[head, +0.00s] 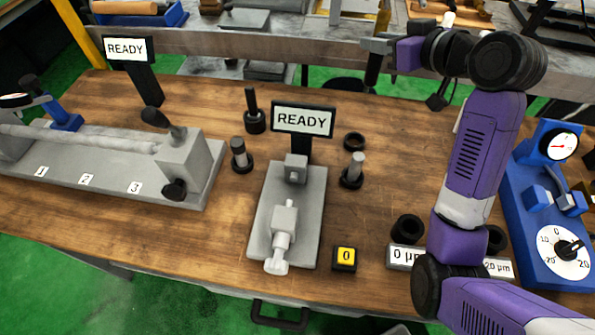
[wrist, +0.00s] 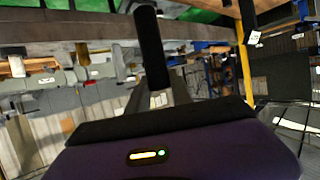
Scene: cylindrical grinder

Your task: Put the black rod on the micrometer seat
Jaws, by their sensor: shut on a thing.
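My gripper (head: 380,46) is raised above the back edge of the bench and shut on a dark rod. The black rod (head: 374,68) hangs roughly upright from the fingers in the head view. In the wrist view the black rod (wrist: 151,48) stands out beyond the fingers (wrist: 160,97). The grey micrometer (head: 288,215) sits at mid-bench in front of a READY sign (head: 303,120), well left of and nearer than my gripper. Its seat, between the upright block (head: 296,168) and the spindle body (head: 285,215), looks empty.
Black holders with rods stand around the micrometer: a dark one (head: 253,112), a dark grey one (head: 240,156) and a grey one (head: 352,171). A black ring (head: 354,142) is empty. The grinder (head: 110,165) is left, the blue gauge unit (head: 545,215) right.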

